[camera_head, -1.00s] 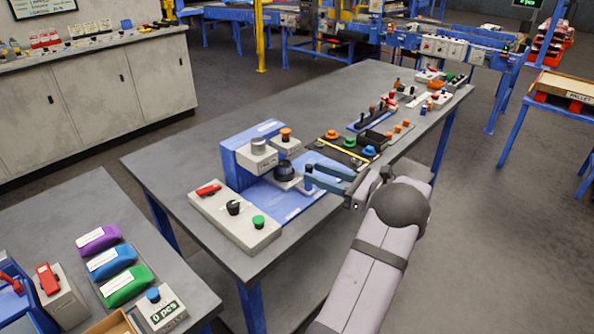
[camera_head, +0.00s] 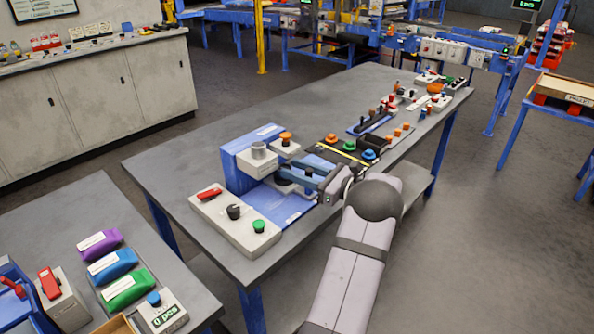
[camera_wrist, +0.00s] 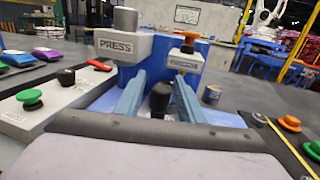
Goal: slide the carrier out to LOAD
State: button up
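In the wrist view a black knob (camera_wrist: 160,97), apparently the carrier's handle, stands upright between my two blue fingers, with gaps on both sides. My gripper (camera_wrist: 159,80) is open around it; it also shows in the head view (camera_head: 308,180), low over the blue base plate (camera_head: 287,208). The grey block marked PRESS (camera_wrist: 122,43), with its grey cylinder, is just beyond the fingers. It also shows in the head view (camera_head: 258,164). The fingers hide most of the carrier in the head view. I cannot read a LOAD mark.
A control box (camera_head: 236,222) with red, black and green controls stands left of the base plate. An orange-knobbed box (camera_head: 285,146) is beside the press. A small round tin (camera_wrist: 212,93) stands right of the fingers. A dark panel with coloured buttons (camera_head: 348,147) lies to the right.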

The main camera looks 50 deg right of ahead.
grip_shut()
jog(key=shift+d+b, duration=0.55)
jog(key=shift+d, duration=3.95)
grip_release()
jog(key=shift+s, duration=0.1)
jog(key=shift+s+d+b, duration=0.1)
jog(key=shift+s+d, duration=0.15)
jog(key=shift+s, duration=0.95)
jog(key=shift+s+d+b, duration=0.15)
jog(key=shift+s+d, duration=0.05)
jog(key=shift+s, duration=0.95)
jog(key=shift+s+d+b, duration=0.1)
jog(key=shift+s+d, duration=0.15)
jog(key=shift+s, duration=0.95)
jog(key=shift+r, duration=0.1)
